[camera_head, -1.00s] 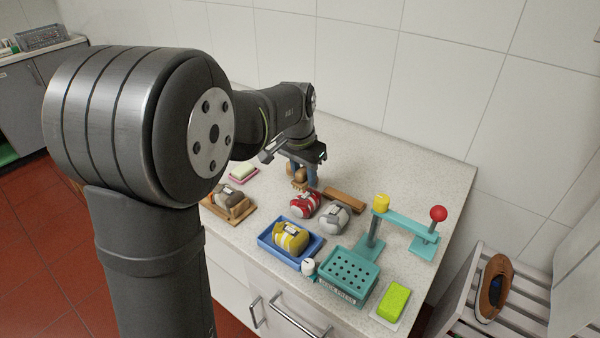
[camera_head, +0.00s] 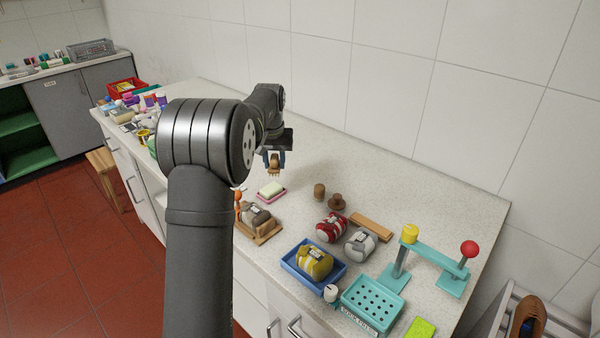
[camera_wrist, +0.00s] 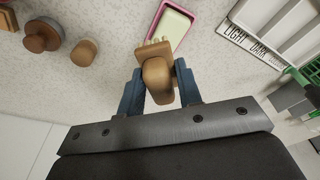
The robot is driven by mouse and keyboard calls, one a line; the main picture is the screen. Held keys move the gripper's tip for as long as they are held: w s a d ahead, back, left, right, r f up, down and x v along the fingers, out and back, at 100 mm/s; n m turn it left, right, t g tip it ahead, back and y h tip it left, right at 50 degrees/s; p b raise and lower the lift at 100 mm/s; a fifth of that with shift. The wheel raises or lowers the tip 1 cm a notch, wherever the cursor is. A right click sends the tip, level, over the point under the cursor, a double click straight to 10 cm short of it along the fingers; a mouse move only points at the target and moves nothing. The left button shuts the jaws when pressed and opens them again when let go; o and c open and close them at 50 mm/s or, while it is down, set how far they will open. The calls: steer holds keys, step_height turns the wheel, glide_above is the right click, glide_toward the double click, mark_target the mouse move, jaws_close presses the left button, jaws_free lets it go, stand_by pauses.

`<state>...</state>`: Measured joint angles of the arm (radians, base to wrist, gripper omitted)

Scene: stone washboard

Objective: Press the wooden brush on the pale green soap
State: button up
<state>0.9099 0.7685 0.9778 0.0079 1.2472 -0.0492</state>
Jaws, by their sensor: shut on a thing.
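My gripper (camera_head: 274,160) is shut on the wooden brush (camera_head: 275,168), which hangs above the counter with its bristles pointing down. In the wrist view the brush (camera_wrist: 158,80) sits between the two blue fingers (camera_wrist: 160,88). The pale green soap (camera_head: 271,188) lies in a pink dish (camera_head: 262,201) on the counter, just in front of and below the brush. In the wrist view the soap (camera_wrist: 172,28) is right beyond the bristle tips. The brush looks apart from the soap in the head view; the exact gap is hard to tell.
Two brown wooden pieces (camera_head: 319,191) stand to the right. A brown bundle on a wooden tray (camera_head: 266,238) is in front. Red, grey and yellow bundles, a teal stand (camera_head: 430,258) and a teal basket (camera_head: 372,304) lie further right. A divided white tray (camera_wrist: 280,30) shows in the wrist view.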

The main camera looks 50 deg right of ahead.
mark_target(271, 186)
steer(key=shift+w+a+f+n, duration=0.1)
steer(key=shift+w+n, duration=0.05)
steer(key=shift+w, duration=0.4)
steer(key=shift+w+a+f+n, duration=0.1)
steer(key=shift+w+n, duration=0.05)
steer(key=shift+w, duration=0.35)
steer(key=shift+f, duration=2.9)
steer(key=shift+f, duration=0.6)
steer(key=shift+r, duration=0.1)
steer(key=shift+r, duration=3.45)
